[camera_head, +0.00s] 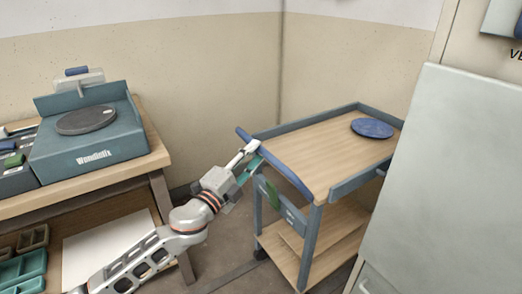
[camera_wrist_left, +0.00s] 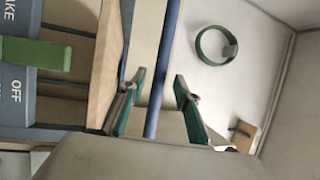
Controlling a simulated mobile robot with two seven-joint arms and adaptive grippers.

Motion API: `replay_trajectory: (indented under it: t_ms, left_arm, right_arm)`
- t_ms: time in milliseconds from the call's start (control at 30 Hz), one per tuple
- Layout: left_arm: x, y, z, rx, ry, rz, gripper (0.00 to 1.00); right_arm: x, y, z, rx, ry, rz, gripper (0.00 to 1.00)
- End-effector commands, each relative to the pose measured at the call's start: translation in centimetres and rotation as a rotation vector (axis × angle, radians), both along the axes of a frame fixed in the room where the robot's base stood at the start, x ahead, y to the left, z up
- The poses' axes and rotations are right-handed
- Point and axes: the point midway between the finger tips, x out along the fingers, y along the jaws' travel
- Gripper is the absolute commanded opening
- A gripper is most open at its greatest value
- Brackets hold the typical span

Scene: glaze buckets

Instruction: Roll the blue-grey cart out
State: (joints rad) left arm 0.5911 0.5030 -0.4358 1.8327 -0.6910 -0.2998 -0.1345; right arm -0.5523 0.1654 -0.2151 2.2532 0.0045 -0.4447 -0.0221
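The blue-grey cart (camera_head: 340,184) has wooden shelves and stands in the corner right of the workbench. Its dark blue handle bar (camera_head: 288,176) runs along the near left end of the top. My left gripper (camera_head: 252,157) is at the far part of this bar. In the left wrist view, the bar (camera_wrist_left: 165,65) passes between the two spread teal fingers (camera_wrist_left: 157,98), with gaps on both sides. A green lever (camera_wrist_left: 35,53) sits on the cart's end panel, near lettering that reads "AKE" and "OFF". My right gripper is not in view.
A blue disc (camera_head: 372,128) lies on the cart top. A workbench (camera_head: 155,150) with a teal machine (camera_head: 90,135) stands at left. A pale grey panel (camera_head: 450,170) is close on the cart's right. Some floor (camera_head: 222,245) shows between bench and cart.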

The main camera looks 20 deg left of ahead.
Motion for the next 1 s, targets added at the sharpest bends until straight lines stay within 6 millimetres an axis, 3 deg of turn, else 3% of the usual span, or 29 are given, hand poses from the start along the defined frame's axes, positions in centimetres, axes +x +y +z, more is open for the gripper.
replay_trajectory:
  t_ms: [233, 600, 633, 733, 767, 1000]
  left_arm:
    - [2.5, -0.6, 0.3, -0.003, 0.002, 0.001, 0.32]
    - [3.0, -0.8, 0.5, -0.003, 0.002, 0.0, 0.32]
    - [3.0, -0.8, 0.5, -0.003, 0.002, 0.0, 0.29]
    - [3.0, -0.8, 0.5, -0.002, 0.003, 0.0, 0.03]
    - [3.0, -0.8, 0.5, -0.003, 0.002, 0.0, 0.0]
    - [3.0, -0.8, 0.5, -0.002, 0.002, 0.001, 0.0]
  right_arm:
    - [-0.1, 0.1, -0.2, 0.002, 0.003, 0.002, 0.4]
    - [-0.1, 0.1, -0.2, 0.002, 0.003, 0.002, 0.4]
    - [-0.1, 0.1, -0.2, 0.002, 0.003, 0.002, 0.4]
    - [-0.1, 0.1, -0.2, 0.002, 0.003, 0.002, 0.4]
    - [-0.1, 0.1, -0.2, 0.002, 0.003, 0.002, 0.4]
    - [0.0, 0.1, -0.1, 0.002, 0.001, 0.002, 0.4]
